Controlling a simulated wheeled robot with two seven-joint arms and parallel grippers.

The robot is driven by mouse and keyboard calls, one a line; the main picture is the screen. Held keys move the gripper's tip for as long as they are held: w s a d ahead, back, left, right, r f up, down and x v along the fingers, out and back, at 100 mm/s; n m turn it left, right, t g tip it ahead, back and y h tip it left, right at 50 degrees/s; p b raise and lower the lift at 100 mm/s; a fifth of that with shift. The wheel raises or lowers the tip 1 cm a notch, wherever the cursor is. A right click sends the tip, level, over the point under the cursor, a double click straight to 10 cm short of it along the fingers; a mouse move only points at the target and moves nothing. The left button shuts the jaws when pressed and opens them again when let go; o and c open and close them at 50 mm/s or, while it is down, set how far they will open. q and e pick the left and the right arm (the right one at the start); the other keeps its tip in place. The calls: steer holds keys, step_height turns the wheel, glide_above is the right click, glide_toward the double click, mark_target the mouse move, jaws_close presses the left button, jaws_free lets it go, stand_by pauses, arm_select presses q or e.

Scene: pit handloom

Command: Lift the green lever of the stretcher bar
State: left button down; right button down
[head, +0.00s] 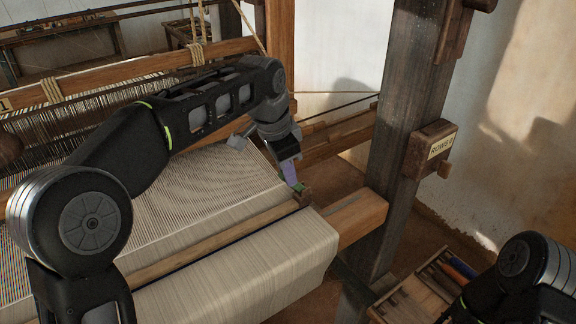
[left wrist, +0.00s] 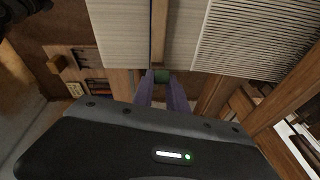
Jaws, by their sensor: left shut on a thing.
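The stretcher bar (head: 215,240) is a long wooden bar lying across the pale cloth near the front roll. It also shows in the left wrist view (left wrist: 158,35), running up from my fingers. Its green lever (left wrist: 161,75) sits at the bar's end, between the purple fingertips of my left gripper (left wrist: 162,88). In the head view my left gripper (head: 291,176) reaches down to the right end of the bar and is shut on the lever, mostly hiding it there. My right arm shows at the lower right; its gripper is out of view.
The cloth roll (head: 250,270) lies in front of the bar. A dark wooden post (head: 405,130) with a labelled box (head: 430,150) stands to the right. A wooden tray (head: 403,300) with several coloured items is at the lower right. Warp threads (head: 215,175) stretch behind the bar.

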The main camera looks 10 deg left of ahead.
stand_by(0.3)
arm_select(q)
steer(key=c, duration=1.3)
jaws_free()
steer(key=v, duration=0.5)
steer(key=shift+r+b, duration=0.2)
steer(key=shift+b, duration=0.2)
steer(key=shift+p+v, duration=0.4)
steer(key=shift+v, duration=0.8)
steer(key=shift+c, duration=0.7)
